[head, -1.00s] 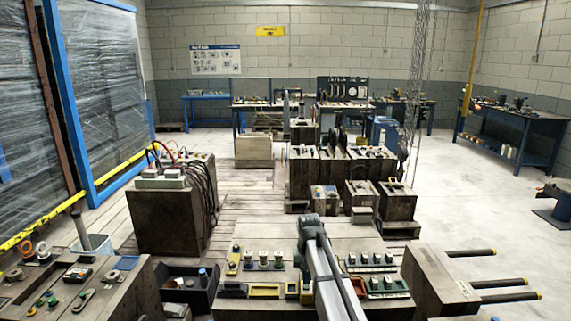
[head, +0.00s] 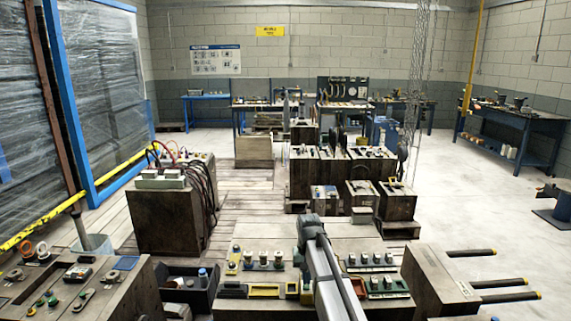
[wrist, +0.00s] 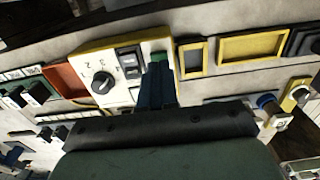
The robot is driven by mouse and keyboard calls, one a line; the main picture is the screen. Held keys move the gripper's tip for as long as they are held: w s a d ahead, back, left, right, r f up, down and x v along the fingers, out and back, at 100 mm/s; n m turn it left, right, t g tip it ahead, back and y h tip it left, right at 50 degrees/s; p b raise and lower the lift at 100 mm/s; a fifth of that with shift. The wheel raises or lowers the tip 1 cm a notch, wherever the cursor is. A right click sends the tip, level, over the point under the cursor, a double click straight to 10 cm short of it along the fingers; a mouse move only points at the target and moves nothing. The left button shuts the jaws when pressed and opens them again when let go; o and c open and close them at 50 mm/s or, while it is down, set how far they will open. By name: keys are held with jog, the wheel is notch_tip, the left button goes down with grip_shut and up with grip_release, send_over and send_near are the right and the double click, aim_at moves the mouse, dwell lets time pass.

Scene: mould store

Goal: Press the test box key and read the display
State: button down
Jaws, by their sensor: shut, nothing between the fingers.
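The test box (wrist: 88,62) is a cream panel with a yellow edge, left of centre at the top of the wrist view. It carries a black round knob (wrist: 103,82) with numerals, a dark rectangular part (wrist: 130,64) and a green key (wrist: 160,60). I cannot tell which part is the display, and no reading is legible. My gripper (wrist: 157,72) is shut and empty, its fingertips at the near edge of the green key and partly covering it. I cannot tell whether they touch it. In the head view my arm hides most of the test box.
Yellow-framed recesses (wrist: 253,47) lie right of the box in the wrist view, and an orange block (wrist: 64,82) with green terminal blocks (wrist: 12,97) to its left. In the head view, a wooden block with black-yellow rods (head: 430,270) stands right of the bench.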

jog(key=shift+f, duration=0.85)
dwell(0.7)
dwell(0.3)
jog(key=shift+r, duration=3.5)
jog(key=s+a+f+n+g+y, duration=0.1)
jog(key=s+a+f+n+y, duration=0.1)
jog(key=s+f, duration=0.4)
jog(key=s+a+f+n+g+y, duration=0.1)
jog(key=s+a+f+n+y, duration=0.15)
jog(key=f, duration=0.55)
jog(key=s+d+f+m+g+h, duration=0.15)
jog(key=s+d+f, duration=0.25)
jog(key=s+f, duration=0.8)
jog(key=s+d+f+m+g+h, duration=0.1)
jog(key=s+d+f, duration=0.2)
jog(key=s+f, duration=0.4)
jog(key=s+d+f+m+g+h, duration=0.1)
jog(key=s+d+f, duration=0.3)
jog(key=s, duration=1)
jog(key=s+d+f+m+g+h, duration=0.1)
jog(key=s+d+f, duration=0.2)
jog(key=s+f, duration=0.6)
jog(key=shift+s+d+f, duration=0.25)
jog(key=shift+s+f, duration=0.1)
jog(key=shift+s, duration=0.85)
